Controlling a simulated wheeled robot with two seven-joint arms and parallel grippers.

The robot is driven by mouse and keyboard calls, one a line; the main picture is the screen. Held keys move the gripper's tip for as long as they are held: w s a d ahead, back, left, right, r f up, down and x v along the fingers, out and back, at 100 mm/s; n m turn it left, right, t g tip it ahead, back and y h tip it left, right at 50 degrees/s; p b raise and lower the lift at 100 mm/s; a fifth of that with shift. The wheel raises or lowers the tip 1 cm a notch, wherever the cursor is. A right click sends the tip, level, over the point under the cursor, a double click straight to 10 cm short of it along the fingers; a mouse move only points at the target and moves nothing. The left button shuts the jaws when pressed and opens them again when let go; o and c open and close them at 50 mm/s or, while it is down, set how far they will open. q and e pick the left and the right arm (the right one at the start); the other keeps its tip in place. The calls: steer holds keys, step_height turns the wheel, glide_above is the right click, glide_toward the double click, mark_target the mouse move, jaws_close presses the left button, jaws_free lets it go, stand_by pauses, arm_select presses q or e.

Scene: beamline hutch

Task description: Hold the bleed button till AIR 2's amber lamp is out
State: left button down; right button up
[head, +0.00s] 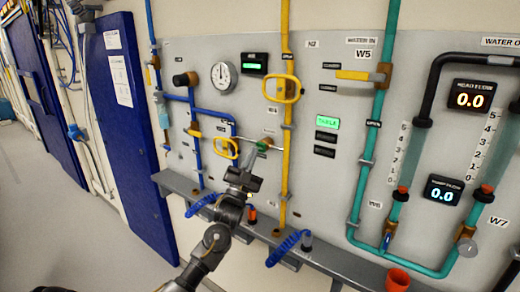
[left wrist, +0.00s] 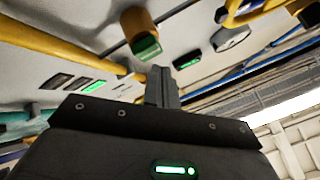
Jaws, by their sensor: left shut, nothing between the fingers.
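A green-capped button on a brass body (head: 264,144) sticks out from the grey panel, left of the tall yellow pipe. It also shows in the left wrist view (left wrist: 147,46), just beyond my fingertips. My left gripper (head: 253,160) is shut and empty, its fingertips just below and beside the button in the head view. I cannot tell whether they touch it. The fingers also show in the left wrist view (left wrist: 161,86). I cannot pick out a lit amber lamp or read an AIR 2 label. A small display (head: 254,63) at the top is lit green. My right gripper is out of view.
Yellow-handled valves (head: 283,89) and (head: 226,148) stand out near my gripper, with blue pipes (head: 208,112) to the left. A grey ledge (head: 340,264) runs below, with coiled blue hoses (head: 287,246). An orange cup (head: 398,280) stands at lower right.

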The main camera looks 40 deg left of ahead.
arm_select(q)
steer(key=shift+w, duration=0.2)
steer(key=shift+w, duration=0.3)
steer(key=shift+w+b, duration=0.5)
steer(key=shift+b, duration=0.05)
stand_by(0.8)
steer(key=shift+s, duration=0.2)
stand_by(2.8)
steer(key=shift+s+p, duration=0.45)
steer(key=shift+s, duration=0.3)
steer(key=shift+s+d+p, duration=0.1)
steer(key=shift+s+p, duration=0.9)
steer(key=shift+s, duration=1.5)
